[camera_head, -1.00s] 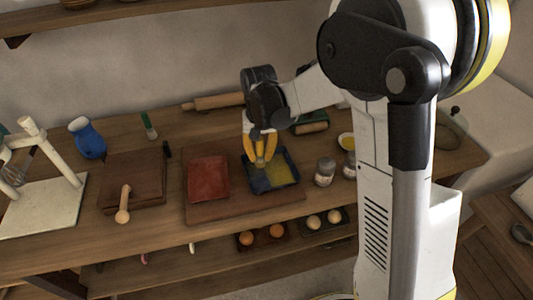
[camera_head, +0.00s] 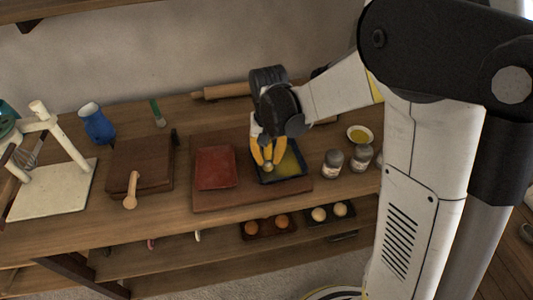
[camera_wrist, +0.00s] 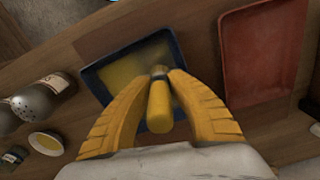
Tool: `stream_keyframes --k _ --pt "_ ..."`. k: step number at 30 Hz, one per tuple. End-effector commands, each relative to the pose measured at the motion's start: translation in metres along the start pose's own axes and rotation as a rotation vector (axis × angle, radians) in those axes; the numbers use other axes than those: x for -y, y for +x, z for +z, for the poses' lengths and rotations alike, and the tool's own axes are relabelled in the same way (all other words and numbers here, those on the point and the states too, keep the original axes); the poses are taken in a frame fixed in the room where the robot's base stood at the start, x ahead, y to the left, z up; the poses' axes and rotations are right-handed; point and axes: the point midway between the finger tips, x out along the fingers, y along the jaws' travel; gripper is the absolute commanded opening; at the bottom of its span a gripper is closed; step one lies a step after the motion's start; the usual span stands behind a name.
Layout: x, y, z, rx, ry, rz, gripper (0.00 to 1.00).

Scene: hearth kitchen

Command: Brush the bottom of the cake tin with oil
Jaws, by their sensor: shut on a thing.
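The cake tin is a square, dark blue tin with a yellow, oily-looking bottom (camera_head: 292,165). It also shows in the wrist view (camera_wrist: 122,68). My gripper (camera_head: 268,160) is over the tin's left part, its yellow fingers (camera_wrist: 160,105) shut on a brush. The brush has a yellow handle (camera_wrist: 160,108) and a grey-brown head, which points down into the tin. I cannot tell whether the bristles touch the bottom. A small bowl of yellow oil (camera_head: 359,134) stands right of the tin; it shows at the wrist view's left (camera_wrist: 46,143).
A red tray (camera_head: 216,167) lies left of the tin on the same wooden board (camera_head: 240,200). Two shakers (camera_head: 333,163) stand right of it. A rolling pin (camera_head: 222,91) lies behind. A dark board with a wooden spoon (camera_head: 131,190) lies further left.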

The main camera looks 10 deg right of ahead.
Motion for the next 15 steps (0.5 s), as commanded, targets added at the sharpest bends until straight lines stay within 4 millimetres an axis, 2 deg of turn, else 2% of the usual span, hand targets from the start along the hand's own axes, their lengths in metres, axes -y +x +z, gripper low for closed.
stream_keyframes --k 7,15 --pt "-0.005 -0.001 0.022 0.0 0.0 0.0 0.0" --pt "-0.005 0.0 0.019 0.0 0.0 0.0 0.0"
